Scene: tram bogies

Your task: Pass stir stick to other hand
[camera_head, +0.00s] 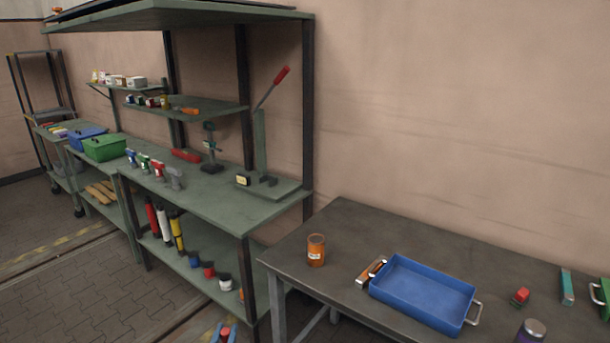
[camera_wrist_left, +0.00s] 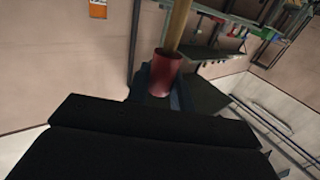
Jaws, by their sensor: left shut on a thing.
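The stir stick (camera_wrist_left: 179,25) has a pale wooden shaft and a red sleeve; it stands up from my gripper in the left wrist view, and its upper end runs out of the frame. My left gripper (camera_wrist_left: 164,92) is shut around the red part, with dark blue fingers. In the head view, only the tip of my left gripper (camera_head: 224,334) shows at the bottom edge, with a bit of red between blue fingers. My right gripper is in neither view.
A dark table at right holds an orange jar (camera_head: 316,250), a blue tray (camera_head: 425,290), a red-topped item (camera_head: 520,297) and a grey-lidded jar (camera_head: 533,330). A green workbench (camera_head: 215,202) with shelves and tools stands at left. Floor shows at lower left.

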